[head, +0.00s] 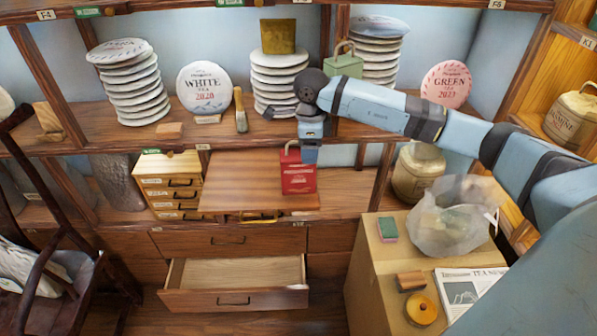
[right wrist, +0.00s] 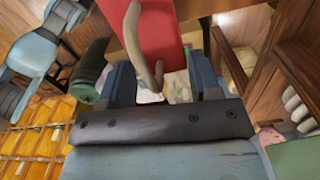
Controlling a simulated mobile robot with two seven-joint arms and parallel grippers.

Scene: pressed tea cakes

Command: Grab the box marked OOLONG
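A red box (head: 298,174) with a loop handle on top and small pale lettering, too small to read, stands at the front of a wooden board on the middle shelf. My right gripper (head: 309,155) points down at the top of this box, at its right side. In the right wrist view the red box (right wrist: 160,30) lies just beyond my right gripper (right wrist: 163,85). Its fingers are apart, and the pale handle (right wrist: 142,45) reaches between them without both fingers closed on it. My left gripper is not in view.
On the upper shelf stand stacks of wrapped tea cakes (head: 131,85), an olive box (head: 278,36) and a green box (head: 343,62). An open drawer (head: 235,275) juts out below. A cardboard box (head: 375,265) bearing a crumpled clear bag (head: 453,222) stands lower right.

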